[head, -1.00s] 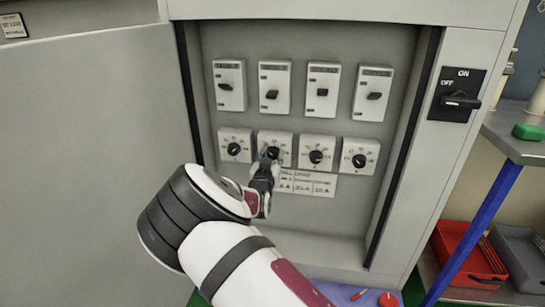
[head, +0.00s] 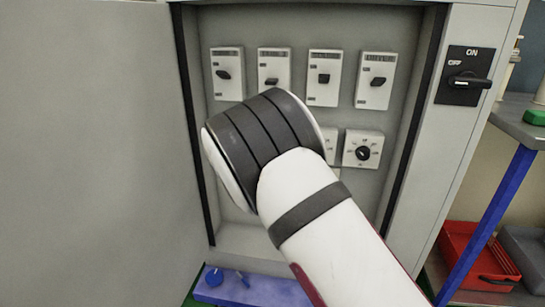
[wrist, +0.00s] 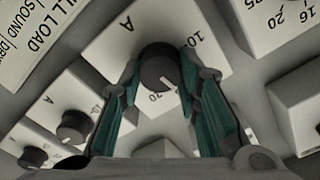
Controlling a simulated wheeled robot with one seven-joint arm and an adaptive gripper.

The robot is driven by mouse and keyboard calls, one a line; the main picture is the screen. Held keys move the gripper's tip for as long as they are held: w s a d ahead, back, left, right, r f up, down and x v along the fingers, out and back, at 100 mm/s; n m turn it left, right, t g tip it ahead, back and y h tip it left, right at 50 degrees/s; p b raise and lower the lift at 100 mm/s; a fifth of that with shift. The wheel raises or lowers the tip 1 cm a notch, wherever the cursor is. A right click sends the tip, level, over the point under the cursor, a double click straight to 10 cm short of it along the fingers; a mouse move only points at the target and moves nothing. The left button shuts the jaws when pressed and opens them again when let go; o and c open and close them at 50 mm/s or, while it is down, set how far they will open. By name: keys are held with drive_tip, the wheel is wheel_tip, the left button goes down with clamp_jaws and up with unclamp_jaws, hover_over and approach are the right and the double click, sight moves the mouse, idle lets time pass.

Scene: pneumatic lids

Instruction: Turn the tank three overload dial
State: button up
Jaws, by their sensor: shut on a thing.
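The overload dials sit in one row on square white plates inside the open cabinet. In the wrist view my gripper (wrist: 157,85) has its green-padded fingers on both sides of a black dial knob (wrist: 159,68), shut on it. Tank labels are unreadable.
A row of breaker switches (head: 324,78) is above the dials. The open cabinet door (head: 90,150) stands left and a rotary main switch (head: 466,80) right. A shelf (head: 520,128) with a red tray (head: 475,255) below is at far right.

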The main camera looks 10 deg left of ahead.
drive_tip(key=shift+m+b, duration=0.6)
drive_tip(key=shift+m, duration=0.1)
drive_tip(key=shift+d, duration=0.1)
drive_tip(key=o, duration=1.1)
drive_tip(key=shift+w, duration=0.1)
drive_tip(key=shift+o, duration=0.2)
drive_tip(key=s, duration=1.2)
drive_tip(key=shift+a, duration=0.2)
